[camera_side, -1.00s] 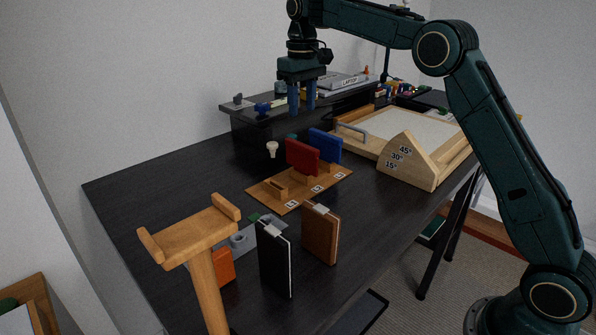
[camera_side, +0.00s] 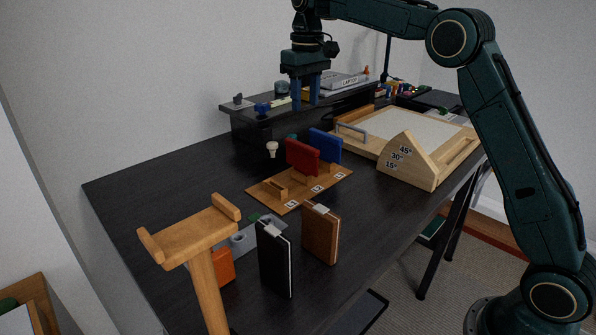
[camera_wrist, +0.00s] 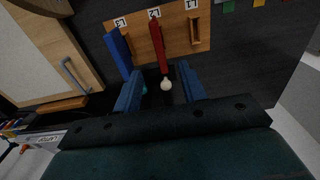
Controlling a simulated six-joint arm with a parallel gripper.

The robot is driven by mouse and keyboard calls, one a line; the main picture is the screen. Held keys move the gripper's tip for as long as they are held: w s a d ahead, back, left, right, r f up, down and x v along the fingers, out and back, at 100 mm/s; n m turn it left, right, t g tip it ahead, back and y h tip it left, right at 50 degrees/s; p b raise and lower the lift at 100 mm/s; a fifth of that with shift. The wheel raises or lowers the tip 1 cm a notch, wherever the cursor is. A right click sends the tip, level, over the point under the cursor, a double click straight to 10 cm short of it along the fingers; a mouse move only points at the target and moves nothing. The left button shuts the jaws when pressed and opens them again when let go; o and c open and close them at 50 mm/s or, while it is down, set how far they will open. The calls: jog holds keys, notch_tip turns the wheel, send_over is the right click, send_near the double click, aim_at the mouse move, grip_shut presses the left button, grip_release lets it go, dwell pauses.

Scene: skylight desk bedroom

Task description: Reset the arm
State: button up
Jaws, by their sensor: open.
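My gripper (camera_side: 306,91) hangs from the arm above the back of the black desk (camera_side: 150,195), its two blue fingers pointing down. It is open and empty. In the wrist view my gripper (camera_wrist: 160,85) shows its fingers apart, with a small pale knob-like object (camera_wrist: 166,84) seen on the desk beyond them. In the side view this pale object (camera_side: 272,148) stands behind the wooden rack.
A wooden rack (camera_side: 265,190) holds a red book (camera_side: 301,157) and a blue book (camera_side: 325,146); one slot is empty. A black book (camera_side: 273,262) and a brown book (camera_side: 320,234) stand in front. A wooden stand (camera_side: 205,245) and drawing board (camera_side: 410,130) flank them.

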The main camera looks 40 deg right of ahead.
jog(key=s+a+r+t, duration=0.1)
jog(key=s+a+r, duration=0.15)
jog(key=s, duration=0.65)
jog(key=s+a+r+t, duration=0.1)
jog(key=s+r+t, duration=0.15)
jog(key=s, duration=0.65)
jog(key=s+f+t, duration=0.1)
jog(key=s+f, duration=0.3)
jog(key=s, duration=0.5)
jog(key=s+a+f+t, duration=0.1)
jog(key=s+f, duration=0.4)
jog(key=s, duration=0.4)
jog(key=shift+s+f, duration=0.15)
jog(key=shift+s, duration=0.2)
